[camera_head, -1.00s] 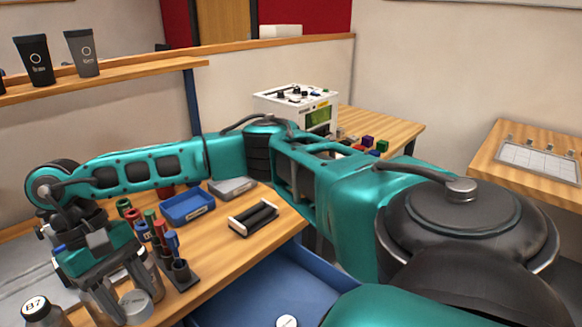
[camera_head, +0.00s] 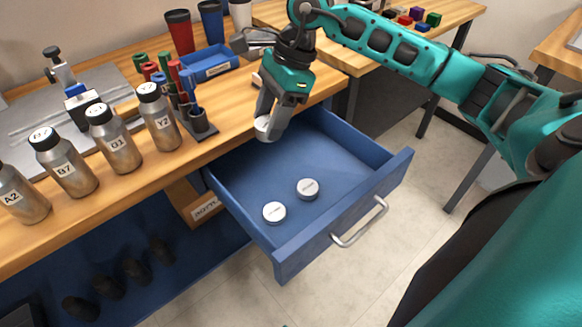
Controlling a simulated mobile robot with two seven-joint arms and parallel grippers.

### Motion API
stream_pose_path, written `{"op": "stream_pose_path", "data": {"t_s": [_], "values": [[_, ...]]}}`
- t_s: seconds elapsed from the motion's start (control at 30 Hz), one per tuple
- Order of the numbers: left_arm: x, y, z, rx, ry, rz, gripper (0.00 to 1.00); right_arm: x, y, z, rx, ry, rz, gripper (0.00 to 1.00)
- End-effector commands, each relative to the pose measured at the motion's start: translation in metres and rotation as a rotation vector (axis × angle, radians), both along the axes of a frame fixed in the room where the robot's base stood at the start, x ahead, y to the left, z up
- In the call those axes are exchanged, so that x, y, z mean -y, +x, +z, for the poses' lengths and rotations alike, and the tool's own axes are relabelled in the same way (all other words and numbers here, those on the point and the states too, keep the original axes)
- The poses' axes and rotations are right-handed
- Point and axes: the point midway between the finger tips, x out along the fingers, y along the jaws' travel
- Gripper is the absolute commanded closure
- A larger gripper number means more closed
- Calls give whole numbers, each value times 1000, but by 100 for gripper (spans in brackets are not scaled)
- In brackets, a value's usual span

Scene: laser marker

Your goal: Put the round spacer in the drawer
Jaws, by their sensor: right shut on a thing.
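The blue drawer (camera_head: 345,168) is pulled open below the wooden bench, its handle toward the lower right. My right gripper (camera_head: 270,124) is shut on a pale round spacer (camera_head: 266,129) and holds it above the drawer's back left part, near the bench edge. The fingers hide part of the spacer. Two white round pieces with dark print lie apart on the drawer floor, one nearer the front (camera_head: 274,212) and one farther right (camera_head: 308,189). My left gripper is not in view.
Labelled metal bottles (camera_head: 113,138) line the bench's front edge at the left. A dark holder with coloured markers (camera_head: 197,122) stands just left of my gripper. A blue tray (camera_head: 207,63) lies behind. The drawer's back and right floor is bare.

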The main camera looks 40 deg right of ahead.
Motion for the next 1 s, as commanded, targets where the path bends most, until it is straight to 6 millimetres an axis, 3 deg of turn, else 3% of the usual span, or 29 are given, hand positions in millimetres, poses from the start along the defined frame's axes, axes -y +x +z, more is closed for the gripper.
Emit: {"op": "stream_pose_path", "data": {"t_s": [0.03,0.3,0.57,0.67,1.0], "values": [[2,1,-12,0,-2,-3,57,9,0,-12,1,-1,-117,84],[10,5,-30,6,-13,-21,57,50,7,-18,4,0,-688,84],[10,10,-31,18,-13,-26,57,68,8,-19,0,1,-919,84],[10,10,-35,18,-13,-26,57,69,8,-35,-5,1,-933,84],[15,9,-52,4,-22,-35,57,68,8,-126,-7,1,-932,84]]}}
